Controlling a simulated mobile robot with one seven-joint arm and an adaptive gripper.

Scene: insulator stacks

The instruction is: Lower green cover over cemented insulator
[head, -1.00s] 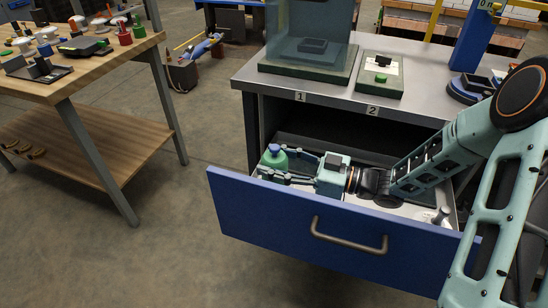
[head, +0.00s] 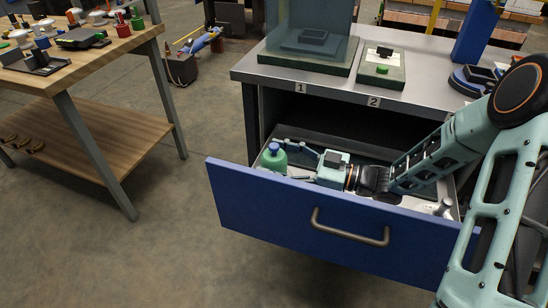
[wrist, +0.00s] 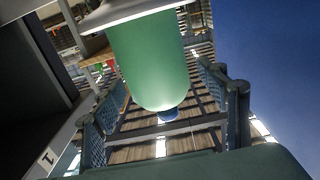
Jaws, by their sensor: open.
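In the wrist view gaps show between the fingers and the cover.
The blue drawer front (head: 300,220) rises close before my gripper. A grey workbench (head: 345,92) marked 1 and 2 overhangs behind it. A wooden table (head: 90,60) at left bears several insulators and parts.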

